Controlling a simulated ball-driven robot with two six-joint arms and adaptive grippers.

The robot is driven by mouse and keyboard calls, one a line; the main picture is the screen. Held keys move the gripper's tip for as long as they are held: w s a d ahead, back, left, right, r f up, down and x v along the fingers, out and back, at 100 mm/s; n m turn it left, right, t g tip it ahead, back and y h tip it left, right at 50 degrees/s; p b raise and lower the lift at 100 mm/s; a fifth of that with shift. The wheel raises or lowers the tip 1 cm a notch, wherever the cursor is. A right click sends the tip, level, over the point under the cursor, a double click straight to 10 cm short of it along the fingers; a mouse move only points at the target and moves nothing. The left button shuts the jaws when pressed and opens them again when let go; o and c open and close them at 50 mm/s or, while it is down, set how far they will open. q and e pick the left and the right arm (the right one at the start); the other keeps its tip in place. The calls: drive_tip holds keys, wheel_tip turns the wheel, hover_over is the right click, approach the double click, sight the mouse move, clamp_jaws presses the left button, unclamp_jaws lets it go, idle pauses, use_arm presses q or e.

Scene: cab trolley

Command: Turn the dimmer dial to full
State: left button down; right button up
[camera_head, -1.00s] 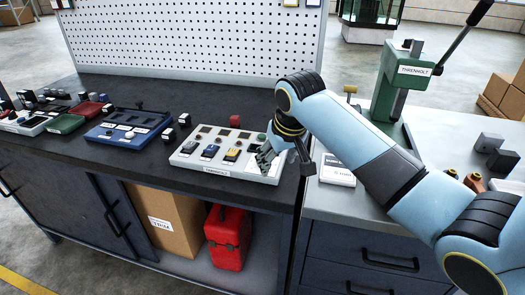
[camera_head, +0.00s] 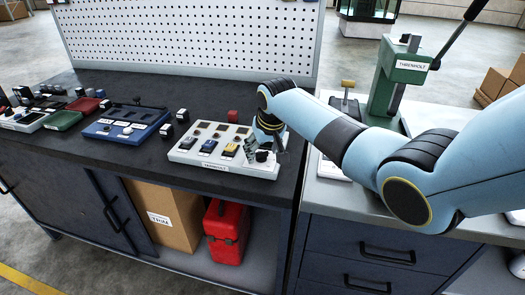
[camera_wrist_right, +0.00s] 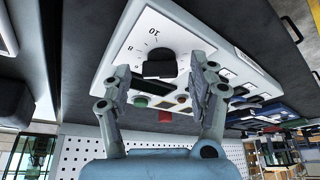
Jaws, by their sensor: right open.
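The dimmer dial is a black knob (camera_wrist_right: 158,65) on a white scale plate with printed numbers, 10 and 8 among them. It sits at the right end of the light control panel (camera_head: 190,158), where the dial (camera_head: 262,156) shows small beside my gripper. My right gripper (camera_head: 254,147) is over this end of the panel. In the right wrist view, the right gripper's (camera_wrist_right: 160,70) fingers are apart, one on each side of the knob. I cannot tell whether they touch it. The knob's exact pointer position is not clear. My left gripper is not in view.
A blue tray (camera_head: 125,125) and other devices lie to the left on the dark bench. A green press (camera_head: 398,75) stands on the right bench. A pegboard (camera_head: 200,40) rises behind.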

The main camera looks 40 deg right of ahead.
drive_tip(key=shift+f, duration=0.1)
drive_tip(key=c, duration=1.2)
drive_tip(key=shift+o, duration=0.2)
